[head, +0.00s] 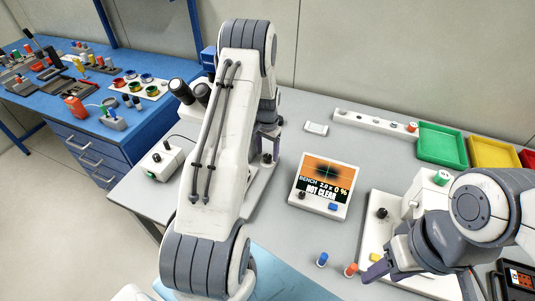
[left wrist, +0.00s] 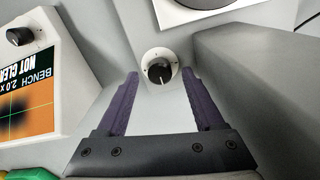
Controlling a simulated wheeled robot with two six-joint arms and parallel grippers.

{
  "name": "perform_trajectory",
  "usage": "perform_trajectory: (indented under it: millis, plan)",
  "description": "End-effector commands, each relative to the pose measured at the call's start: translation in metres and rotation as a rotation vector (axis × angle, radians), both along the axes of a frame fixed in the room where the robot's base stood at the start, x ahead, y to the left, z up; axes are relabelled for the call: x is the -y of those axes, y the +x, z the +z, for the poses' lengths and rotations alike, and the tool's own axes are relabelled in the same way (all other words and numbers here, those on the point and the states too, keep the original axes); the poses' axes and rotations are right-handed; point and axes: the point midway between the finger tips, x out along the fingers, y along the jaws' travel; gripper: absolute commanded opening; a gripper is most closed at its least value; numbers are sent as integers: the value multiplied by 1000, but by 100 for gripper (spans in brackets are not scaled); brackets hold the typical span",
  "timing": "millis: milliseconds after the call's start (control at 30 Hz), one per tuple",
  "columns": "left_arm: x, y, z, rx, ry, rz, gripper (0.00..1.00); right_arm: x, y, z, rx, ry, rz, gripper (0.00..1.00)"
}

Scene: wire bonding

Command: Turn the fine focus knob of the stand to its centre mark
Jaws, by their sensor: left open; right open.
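The fine focus knob (left wrist: 160,72) is a black knob on a white round dial with small marks. Its white pointer line points down in the left wrist view. It sits on the stand's light base and also shows in the head view (head: 267,158). My left gripper (left wrist: 160,74) is open, with its purple fingertips on either side of the knob and a visible gap on each side. In the head view my left arm hides much of the stand. My right gripper (head: 374,270) is open at the lower right, away from the knob.
A display (head: 323,185) reads "BENCH 2.0 x 0 %" and "NOT CLEAR" over a blurred dark spot. It stands right of the knob. Eyepieces (head: 190,92) show beside my left arm. A small white box (head: 161,160) lies left. Green (head: 441,146) and yellow trays stand right.

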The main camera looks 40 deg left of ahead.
Motion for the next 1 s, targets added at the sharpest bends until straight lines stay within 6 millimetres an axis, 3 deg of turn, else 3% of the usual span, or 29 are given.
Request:
perform_trajectory:
  millis: [200, 400, 1000]
  plan:
    - [-1, 1, 37, 5, 2, 0, 69, 0, 0, -12, 0, 0, 0, 50]
    - [0, 1, 60, 3, 1, 0, 69, 0, 0, -15, 0, 0, 1, 50]
    - [1, 0, 64, 2, 1, -1, 69, 0, 0, -15, 0, 0, 0, 50]
